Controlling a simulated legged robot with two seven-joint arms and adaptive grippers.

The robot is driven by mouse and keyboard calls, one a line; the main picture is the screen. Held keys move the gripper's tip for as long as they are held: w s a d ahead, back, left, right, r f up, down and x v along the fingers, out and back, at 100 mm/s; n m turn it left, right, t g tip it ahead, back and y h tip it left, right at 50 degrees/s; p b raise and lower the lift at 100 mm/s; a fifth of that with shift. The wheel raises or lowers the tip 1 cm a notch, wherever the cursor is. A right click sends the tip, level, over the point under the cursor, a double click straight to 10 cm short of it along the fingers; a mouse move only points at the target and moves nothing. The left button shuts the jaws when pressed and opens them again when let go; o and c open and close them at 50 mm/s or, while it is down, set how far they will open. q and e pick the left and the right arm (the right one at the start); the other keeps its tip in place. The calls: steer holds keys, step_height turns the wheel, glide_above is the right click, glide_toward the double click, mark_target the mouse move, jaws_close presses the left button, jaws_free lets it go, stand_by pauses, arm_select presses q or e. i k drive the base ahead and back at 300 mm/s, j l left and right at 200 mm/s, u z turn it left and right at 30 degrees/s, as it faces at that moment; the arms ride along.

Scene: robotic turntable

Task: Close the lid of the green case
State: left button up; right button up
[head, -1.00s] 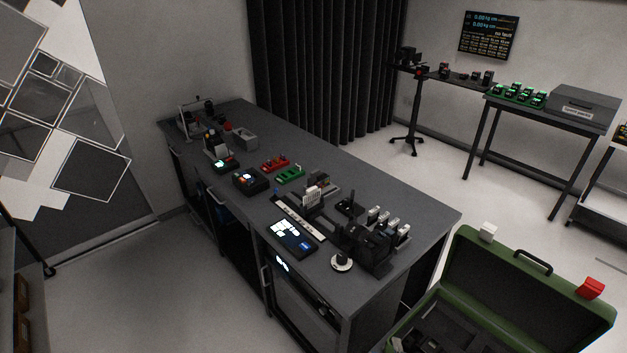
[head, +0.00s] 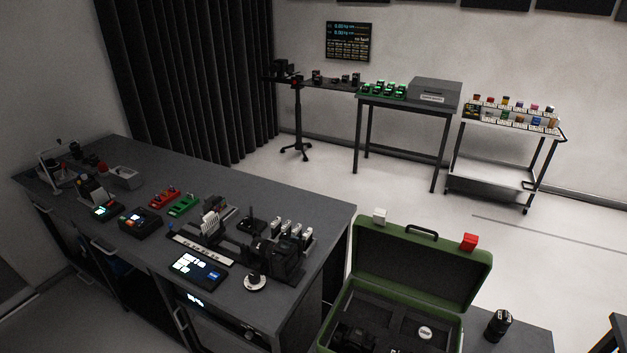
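The green case (head: 327,333) stands at the bottom of the head view, right of the dark workbench, with its lower part cut off by the frame edge. Its lid (head: 420,266) is open and raised, leaning at the back, with a black handle (head: 422,233) on its top edge. A white latch (head: 380,216) and a red latch (head: 469,242) sit at the lid's top edge. Dark compartments with a round white-topped item (head: 425,332) show inside the case. Neither of my grippers is in view.
The dark workbench (head: 330,215) with several devices fills the left. A black cylindrical object (head: 499,324) stands right of the case on a dark surface (head: 532,343). A table (head: 410,101) and a cart (head: 500,182) stand at the back, with open floor before them.

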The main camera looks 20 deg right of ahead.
mark_target(428, 268)
steer(key=z, duration=1.45)
